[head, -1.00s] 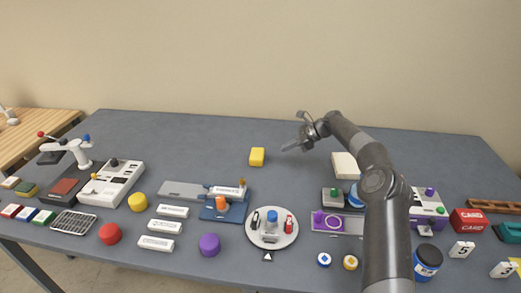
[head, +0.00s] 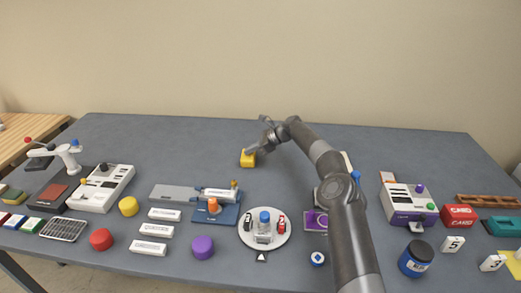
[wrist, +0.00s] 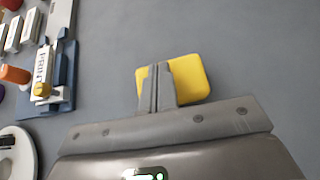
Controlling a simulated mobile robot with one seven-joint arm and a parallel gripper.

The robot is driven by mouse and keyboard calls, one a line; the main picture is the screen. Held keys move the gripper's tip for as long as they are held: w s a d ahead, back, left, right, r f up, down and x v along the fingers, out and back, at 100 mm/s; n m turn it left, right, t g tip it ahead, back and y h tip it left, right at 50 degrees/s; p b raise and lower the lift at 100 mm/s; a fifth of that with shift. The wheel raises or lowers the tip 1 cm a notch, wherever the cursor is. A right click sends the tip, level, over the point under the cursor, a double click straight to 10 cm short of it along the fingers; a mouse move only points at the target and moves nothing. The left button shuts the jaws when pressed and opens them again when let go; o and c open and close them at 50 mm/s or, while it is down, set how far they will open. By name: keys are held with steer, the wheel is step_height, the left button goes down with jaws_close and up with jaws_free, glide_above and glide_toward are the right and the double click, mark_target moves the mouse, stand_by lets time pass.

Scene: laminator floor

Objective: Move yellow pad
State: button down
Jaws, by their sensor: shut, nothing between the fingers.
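The yellow pad (head: 247,160) is a small rounded block lying on the grey table, near the middle and toward the back. It also shows in the wrist view (wrist: 189,76), just beyond and partly behind the fingers. My gripper (head: 251,150) is at the pad, reaching in from the right. In the wrist view my gripper (wrist: 155,70) has its two fingers together, covering the left part of the pad. The fingers are shut with nothing between them. I cannot tell whether they touch the pad or hover just above it.
A blue fixture with a labelled white piece (head: 219,194) stands in front of the pad. A round white tray (head: 284,238) is nearer the front. A white-and-purple machine (head: 405,200) stands to the right. The table behind and left of the pad is clear.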

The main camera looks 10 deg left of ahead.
steer(key=shift+d+f, duration=0.2)
steer(key=shift+f, duration=0.35)
steer(key=shift+f, duration=0.1)
